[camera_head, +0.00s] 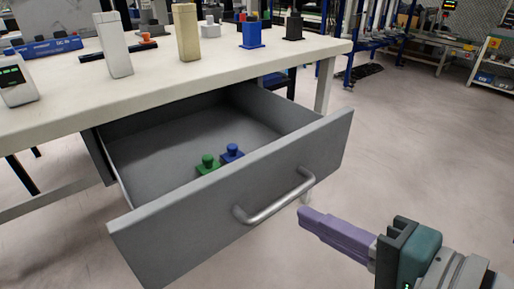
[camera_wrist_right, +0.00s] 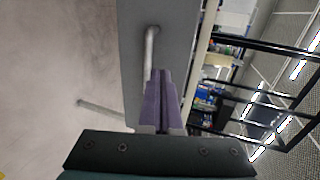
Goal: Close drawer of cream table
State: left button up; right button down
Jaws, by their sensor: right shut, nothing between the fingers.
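The cream table (camera_head: 160,75) stands at the left in the head view. Its grey drawer (camera_head: 170,245) is pulled well open, with a silver bar handle (camera_head: 276,202) on the front panel. My right gripper (camera_head: 303,216) is shut and empty, its purple fingers pointing at the drawer front just right of and below the handle. In the right wrist view the shut fingers (camera_wrist_right: 158,75) lie beside the handle (camera_wrist_right: 150,48), in front of the grey panel (camera_wrist_right: 180,35). I cannot tell whether they touch. My left gripper is not in view.
A green knobbed block (camera_head: 208,167) and a blue one (camera_head: 231,154) lie in the drawer. The tabletop holds a white box (camera_head: 114,50), a tan block (camera_head: 187,35), a blue block (camera_head: 251,37) and other items. The floor at right (camera_head: 420,150) is clear.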

aim_at(255, 190)
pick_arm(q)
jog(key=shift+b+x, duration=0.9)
pick_arm(e)
jog(key=x, duration=0.8)
jog(key=shift+w+a+f, duration=0.1)
jog(key=shift+w+a, duration=0.15)
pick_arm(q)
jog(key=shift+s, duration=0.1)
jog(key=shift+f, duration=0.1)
pick_arm(e)
jog(key=shift+w, duration=0.1)
